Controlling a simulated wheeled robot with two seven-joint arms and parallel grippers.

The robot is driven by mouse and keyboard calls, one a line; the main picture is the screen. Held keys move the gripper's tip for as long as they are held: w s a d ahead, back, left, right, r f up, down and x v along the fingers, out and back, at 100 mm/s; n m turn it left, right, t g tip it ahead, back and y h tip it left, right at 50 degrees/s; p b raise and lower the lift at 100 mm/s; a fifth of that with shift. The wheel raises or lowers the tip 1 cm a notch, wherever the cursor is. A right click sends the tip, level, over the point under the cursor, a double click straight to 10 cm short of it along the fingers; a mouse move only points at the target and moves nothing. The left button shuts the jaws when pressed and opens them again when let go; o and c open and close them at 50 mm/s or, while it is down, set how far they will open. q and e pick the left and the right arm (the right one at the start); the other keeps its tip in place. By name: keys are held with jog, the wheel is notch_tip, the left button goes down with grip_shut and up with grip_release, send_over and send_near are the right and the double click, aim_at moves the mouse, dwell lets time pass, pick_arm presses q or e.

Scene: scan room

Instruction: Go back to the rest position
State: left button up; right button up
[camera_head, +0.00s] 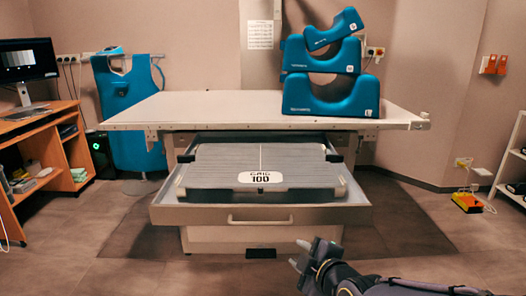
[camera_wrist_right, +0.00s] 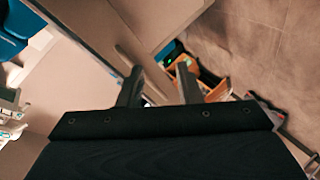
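My right gripper (camera_head: 302,254) is in the lower middle of the head view, in front of and below the open drawer. It is apart from the drawer handle. In the right wrist view its two fingers (camera_wrist_right: 160,88) stand apart with nothing between them. My left gripper is not in the head view. The drawer (camera_head: 180,216) under the table is pulled out. A grey grid panel marked 100 (camera_head: 215,170) lies in it.
A white exam table (camera_head: 200,108) spans the middle, with stacked blue cushions (camera_head: 332,92) on its right end. A wooden desk (camera_head: 30,190) stands at left, a white shelf (camera_head: 510,160) at right. A blue apron (camera_head: 130,100) hangs behind. The floor at right front is clear.

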jog(key=s+d+f+m+g+p, duration=0.1)
jog(key=s+d+m+g, duration=0.1)
jog(key=s+d+m, duration=0.5)
jog(key=s+d+f+m+g+h, duration=0.15)
jog(key=s+m, duration=0.35)
jog(key=s, duration=0.6)
jog(key=s+d+f+m+g+p, duration=0.1)
jog(key=s+d+m+g, duration=0.2)
jog(key=s+m, duration=0.4)
notch_tip(320, 180, up, 28)
jog(key=s+n+p, duration=0.1)
jog(key=p, duration=2.6)
jog(key=shift+r, duration=0.25)
